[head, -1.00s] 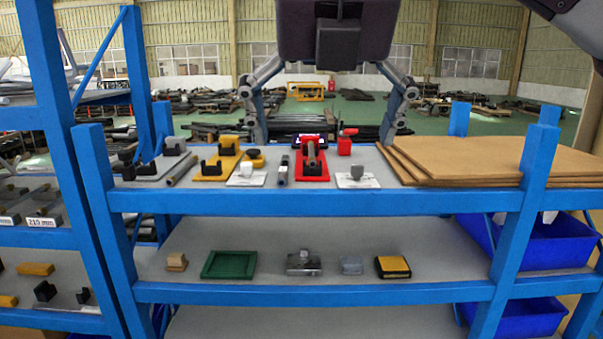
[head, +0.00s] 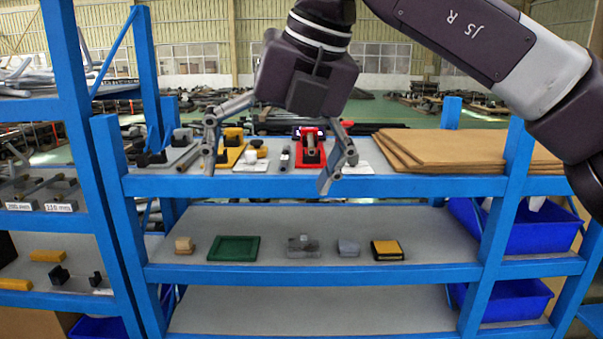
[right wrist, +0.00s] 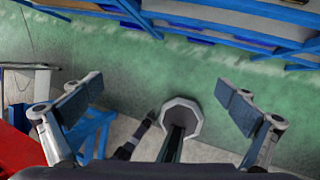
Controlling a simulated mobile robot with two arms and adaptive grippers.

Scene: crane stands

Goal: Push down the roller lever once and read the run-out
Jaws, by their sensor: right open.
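A red stand (head: 310,161) with dark supports and a grey bar across it stands on the top shelf, a small display behind it. I cannot make out the roller lever for certain; a red part behind the stand is partly covered by my gripper's right finger. My right gripper (head: 268,172) is open and empty, its fingers spread in front of the shelf's items. In the right wrist view its two fingers (right wrist: 162,108) are wide apart with nothing gripped; a pale octagonal piece with a dark rod (right wrist: 182,118) shows between them. My left gripper is not in view.
A yellow stand (head: 229,157) and a grey stand (head: 168,158) are left of the red one. Stacked brown boards (head: 460,150) fill the right of the top shelf. The lower shelf holds a green tray (head: 234,249) and small blocks. Blue posts (head: 120,190) frame the rack.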

